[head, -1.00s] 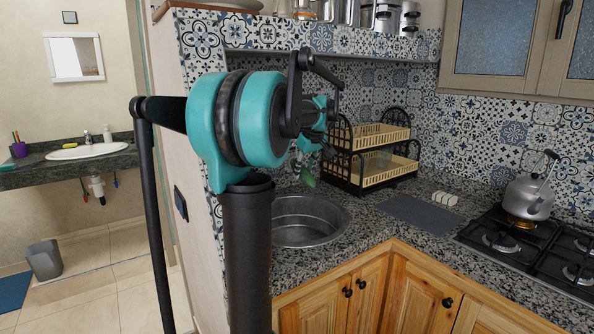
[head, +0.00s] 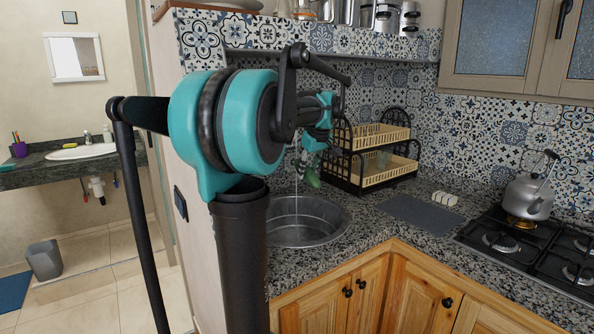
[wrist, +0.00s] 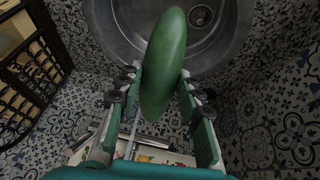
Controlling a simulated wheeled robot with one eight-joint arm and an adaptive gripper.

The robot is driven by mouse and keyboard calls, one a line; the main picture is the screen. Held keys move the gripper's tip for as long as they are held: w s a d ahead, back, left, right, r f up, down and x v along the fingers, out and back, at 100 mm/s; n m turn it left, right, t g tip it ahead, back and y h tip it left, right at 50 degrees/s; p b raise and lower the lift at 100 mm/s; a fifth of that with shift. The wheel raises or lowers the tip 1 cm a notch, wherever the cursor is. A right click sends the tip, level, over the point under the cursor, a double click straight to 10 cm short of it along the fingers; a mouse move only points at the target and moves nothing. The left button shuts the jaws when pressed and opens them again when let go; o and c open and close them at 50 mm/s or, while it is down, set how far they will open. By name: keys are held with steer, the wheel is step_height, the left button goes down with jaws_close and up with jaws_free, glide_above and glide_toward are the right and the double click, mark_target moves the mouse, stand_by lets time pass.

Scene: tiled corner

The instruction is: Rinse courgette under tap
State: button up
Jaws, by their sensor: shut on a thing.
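A green courgette (wrist: 165,60) is held between the two fingers of my gripper (wrist: 157,82) in the wrist view, its far end reaching out over the round metal sink (wrist: 118,28). In the head view the courgette (head: 312,177) hangs tilted below my gripper (head: 316,142), above the sink (head: 305,238) and clear of it. A thin pale streak, like running water (head: 296,186), drops into the sink just left of the courgette. I cannot tell whether it touches the courgette. The tap itself is hidden behind my arm in the head view.
A two-tier black rack (head: 370,173) stands right of the sink, close to my gripper. A grey mat (head: 415,210) and a white item (head: 445,198) lie on the granite counter. A kettle (head: 527,197) sits on the gas hob (head: 510,243). A tiled shelf (head: 330,40) overhangs the sink.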

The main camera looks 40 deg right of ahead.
steer(key=shift+s+a+r, duration=0.3)
steer(key=shift+s, duration=0.6)
steer(key=shift+s+a+r, duration=0.25)
steer(key=shift+s+r, duration=0.1)
steer(key=shift+s, duration=0.5)
steer(key=shift+s+a+r, duration=0.3)
steer(key=shift+s, duration=0.6)
